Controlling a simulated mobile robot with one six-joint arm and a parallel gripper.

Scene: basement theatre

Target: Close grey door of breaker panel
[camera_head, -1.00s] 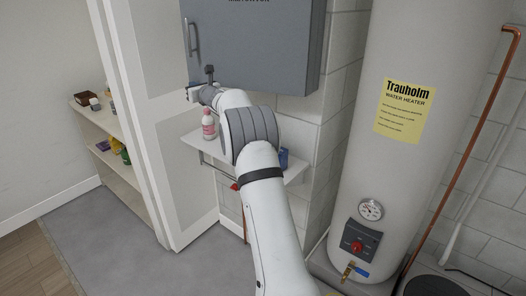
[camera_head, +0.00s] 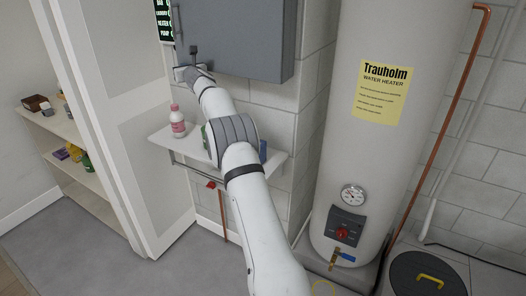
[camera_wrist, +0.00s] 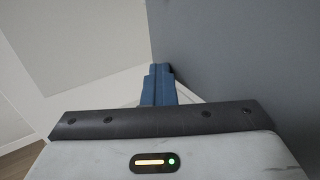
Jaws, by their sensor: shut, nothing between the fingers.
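The grey door (camera_head: 235,35) of the breaker panel is at the top of the head view, with its upper part cut off. Its vertical handle (camera_head: 177,24) is near the left edge. A dark label strip (camera_head: 163,20) with pale lettering shows left of the handle. How far the door stands open is unclear. My gripper (camera_head: 186,73) is at the door's lower left corner. In the wrist view, my blue gripper fingers (camera_wrist: 158,85) are shut and empty, beside a grey surface (camera_wrist: 245,55). Whether they touch it is unclear.
A small wall shelf (camera_head: 273,160) with a pink-and-white bottle (camera_head: 177,122) is below the panel. A white room door (camera_head: 150,165) stands at left, before a low shelf unit (camera_head: 52,122). A water heater (camera_head: 400,150) stands at right.

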